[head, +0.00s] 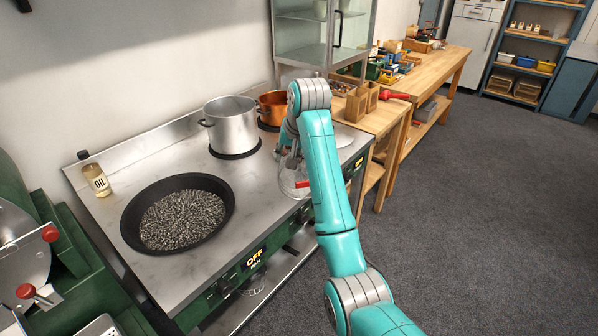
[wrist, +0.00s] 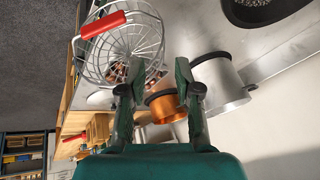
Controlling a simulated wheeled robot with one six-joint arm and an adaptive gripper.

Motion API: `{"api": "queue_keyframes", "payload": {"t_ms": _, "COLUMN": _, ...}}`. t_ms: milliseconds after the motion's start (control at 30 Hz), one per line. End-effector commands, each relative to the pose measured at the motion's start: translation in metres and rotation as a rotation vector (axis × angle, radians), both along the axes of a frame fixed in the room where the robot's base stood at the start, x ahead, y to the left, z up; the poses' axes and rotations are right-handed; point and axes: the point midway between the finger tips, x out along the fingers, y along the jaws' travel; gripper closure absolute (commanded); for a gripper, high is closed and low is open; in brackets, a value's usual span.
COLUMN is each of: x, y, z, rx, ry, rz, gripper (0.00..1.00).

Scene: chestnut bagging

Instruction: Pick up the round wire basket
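The round wire basket (wrist: 150,38) shows large at the upper left of the wrist view, with a red grip (wrist: 102,25) on its handle. Some brown pieces are visible through its wires. In the head view the basket (head: 290,186) is at the right end of the steel stove top, partly hidden behind my arm. My gripper (wrist: 160,68) is open, with its two fingers apart and nothing seen between them. The basket lies beyond the left finger. I cannot tell whether that finger touches it. In the head view my gripper is largely hidden by the arm.
A steel pot (head: 232,128) and a copper pot (head: 273,106) stand behind on the stove. A black pan (head: 128,222) of dark grains and an oil bottle (head: 96,180) are to the left. A glass cabinet (head: 310,45) stands behind; wooden benches (head: 447,72) run rightward.

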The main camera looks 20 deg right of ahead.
Motion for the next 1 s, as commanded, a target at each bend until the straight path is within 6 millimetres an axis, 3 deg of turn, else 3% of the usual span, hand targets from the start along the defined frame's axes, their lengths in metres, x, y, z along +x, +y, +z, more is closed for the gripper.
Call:
{"api": "queue_keyframes", "payload": {"t_ms": 300, "x": 0.017, "y": 0.005, "z": -0.035, "rx": 0.001, "ry": 0.006, "rz": 0.0, "gripper": 0.67}}
{"api": "queue_keyframes", "payload": {"t_ms": 567, "x": 0.025, "y": 0.008, "z": -0.051, "rx": 0.0, "ry": 0.004, "rz": 0.0, "gripper": 0.67}}
{"api": "queue_keyframes", "payload": {"t_ms": 1000, "x": 0.045, "y": 0.015, "z": -0.094, "rx": 0.0, "ry": 0.004, "rz": 0.0, "gripper": 0.67}}
